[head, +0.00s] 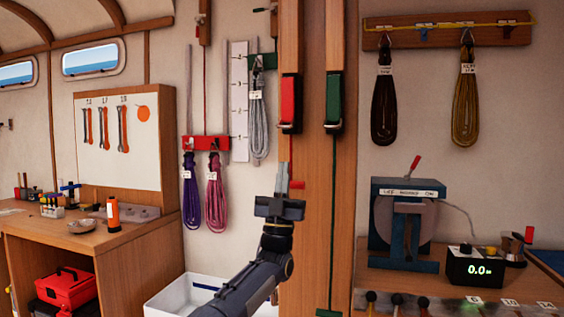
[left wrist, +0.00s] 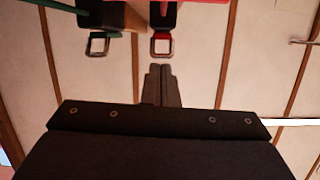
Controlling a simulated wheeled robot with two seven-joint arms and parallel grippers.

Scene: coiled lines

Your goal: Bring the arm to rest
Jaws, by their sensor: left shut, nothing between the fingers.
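My left gripper (head: 284,172) points upward in front of the wooden post (head: 305,235), its arm rising from the bottom middle of the head view. Its two fingers are together with nothing between them; they also show closed in the left wrist view (left wrist: 161,72). A red clutch block (head: 290,103) and a green one (head: 333,102) are fixed on the post above the gripper. In the left wrist view a red-trimmed shackle (left wrist: 160,44) and a green-trimmed one (left wrist: 97,45) show beyond the fingertips. My right gripper is not in view.
Purple (head: 191,192) and pink (head: 215,193) coils hang left of the post, above a white bin (head: 166,304). A grey coil (head: 258,125) hangs higher. At right, a bench holds a blue winch-like machine (head: 405,225) and a black display box (head: 474,267). A red toolbox (head: 67,288) sits lower left.

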